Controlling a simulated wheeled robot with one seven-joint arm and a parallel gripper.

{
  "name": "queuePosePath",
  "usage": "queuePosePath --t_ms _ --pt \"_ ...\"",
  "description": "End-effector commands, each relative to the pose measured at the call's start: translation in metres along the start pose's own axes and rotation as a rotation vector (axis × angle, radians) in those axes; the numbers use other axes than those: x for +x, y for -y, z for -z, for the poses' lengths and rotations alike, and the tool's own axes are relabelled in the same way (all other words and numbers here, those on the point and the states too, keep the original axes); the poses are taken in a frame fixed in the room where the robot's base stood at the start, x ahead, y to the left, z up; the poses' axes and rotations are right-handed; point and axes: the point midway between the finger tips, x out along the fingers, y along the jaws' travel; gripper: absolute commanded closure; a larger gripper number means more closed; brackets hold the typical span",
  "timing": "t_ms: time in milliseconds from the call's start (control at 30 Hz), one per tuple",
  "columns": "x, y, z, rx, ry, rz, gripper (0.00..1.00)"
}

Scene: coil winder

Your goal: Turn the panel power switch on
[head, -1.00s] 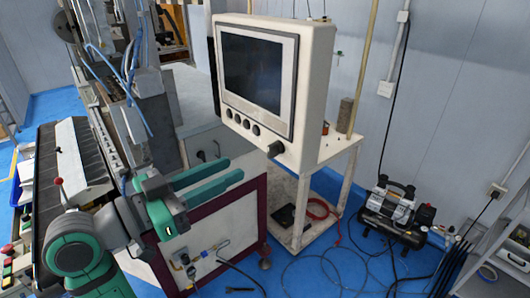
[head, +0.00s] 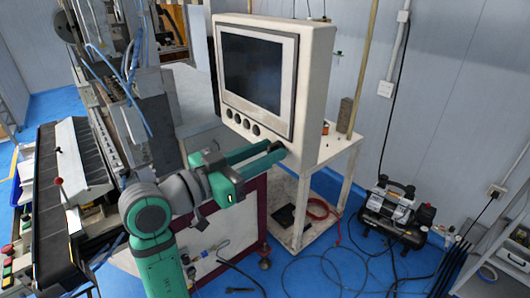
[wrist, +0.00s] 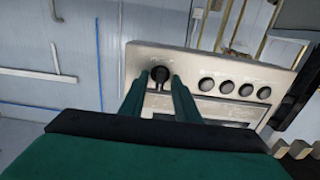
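The control panel (head: 318,85) is a cream box with a dark screen, seen upright in the head view. In the wrist view the panel (wrist: 225,65) appears upside down. The power switch (wrist: 159,75) is a black rotary knob at one end of the knob row. My gripper (wrist: 160,82) has its two green fingers at the panel face, one on each side of the black knob, with the fingers apart. Contact with the knob cannot be told. In the head view my gripper (head: 270,150) reaches the panel's lower right corner and mostly hides the switch there.
Several round knobs (wrist: 227,87) sit beside the switch in a row. The panel stands on a white frame table (head: 340,152). An air compressor (head: 396,212) and loose hoses lie on the blue floor to the right.

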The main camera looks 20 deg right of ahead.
Motion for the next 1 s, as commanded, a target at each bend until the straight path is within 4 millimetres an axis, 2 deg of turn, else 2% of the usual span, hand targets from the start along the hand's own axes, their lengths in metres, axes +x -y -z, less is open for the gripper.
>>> queuePosePath --t_ms 133,167,267,667,1000 --pt "-0.0002 0.0001 0.0001 0.000 0.000 0.000 0.71" --pt "-0.0002 0.0001 0.0001 0.000 0.000 0.000 0.76" --pt "-0.0003 0.0001 0.0001 0.000 0.000 0.000 1.00" --pt "-0.0006 0.0000 0.0001 0.046 0.000 0.001 1.00" --pt "-0.0008 -0.0007 -0.0001 0.279 0.000 0.001 1.00"
